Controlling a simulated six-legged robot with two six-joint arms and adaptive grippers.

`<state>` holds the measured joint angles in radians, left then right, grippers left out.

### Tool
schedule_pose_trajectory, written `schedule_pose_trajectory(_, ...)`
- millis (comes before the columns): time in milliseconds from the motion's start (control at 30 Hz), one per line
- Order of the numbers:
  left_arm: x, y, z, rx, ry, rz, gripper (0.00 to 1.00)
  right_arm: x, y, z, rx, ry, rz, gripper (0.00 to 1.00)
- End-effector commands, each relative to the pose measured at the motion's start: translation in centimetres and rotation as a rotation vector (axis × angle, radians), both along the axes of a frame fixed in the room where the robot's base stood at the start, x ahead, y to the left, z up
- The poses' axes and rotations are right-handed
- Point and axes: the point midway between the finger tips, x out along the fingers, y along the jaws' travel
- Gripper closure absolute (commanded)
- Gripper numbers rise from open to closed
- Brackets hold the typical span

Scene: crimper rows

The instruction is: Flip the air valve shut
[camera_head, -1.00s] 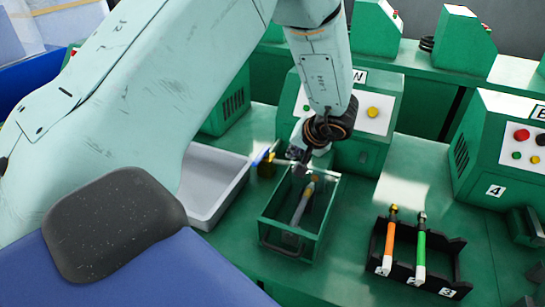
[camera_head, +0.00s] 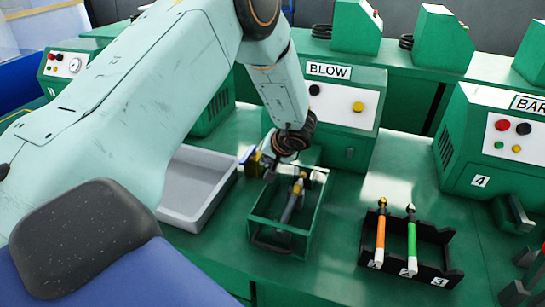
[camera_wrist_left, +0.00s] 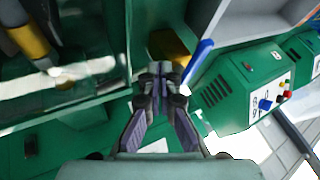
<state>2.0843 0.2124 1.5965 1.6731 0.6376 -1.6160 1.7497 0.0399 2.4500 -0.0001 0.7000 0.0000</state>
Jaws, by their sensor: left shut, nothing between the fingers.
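The air valve has a blue lever (camera_head: 247,154) and a brass body (camera_head: 257,167), beside the back left corner of a green open-topped box (camera_head: 255,228). In the left wrist view, the blue lever (camera_wrist_left: 199,60) slants up to the right from the brass body (camera_wrist_left: 166,46), just beyond my fingertips. My left gripper (camera_head: 277,163) is shut and empty, right of the valve and over the box's back edge. It also shows in the left wrist view (camera_wrist_left: 160,72), its tips close to the brass body; I cannot tell if they touch. My right gripper is not in view.
A grey tray (camera_head: 168,216) lies left of the box. A black rack (camera_head: 432,267) with an orange-handled tool (camera_head: 380,238) and a green-handled tool (camera_head: 412,243) stands right. The green BLOW machine (camera_head: 352,146) stands behind the box. Bench between box and rack is clear.

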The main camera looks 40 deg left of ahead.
Motion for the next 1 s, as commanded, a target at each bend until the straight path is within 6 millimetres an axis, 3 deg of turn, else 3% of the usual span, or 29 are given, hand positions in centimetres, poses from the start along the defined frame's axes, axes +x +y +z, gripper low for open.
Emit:
schedule_pose_trajectory(33,0.1,0.6,-1.0,0.000,0.001,0.002,1.00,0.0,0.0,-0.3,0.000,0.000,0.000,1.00)
schedule_pose_trajectory(333,-1.0,3.8,-0.5,-0.001,0.000,0.002,1.00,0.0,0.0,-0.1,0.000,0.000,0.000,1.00)
schedule_pose_trajectory(1000,-1.1,4.2,-0.3,0.001,0.000,-0.032,1.00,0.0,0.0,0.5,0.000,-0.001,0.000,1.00)
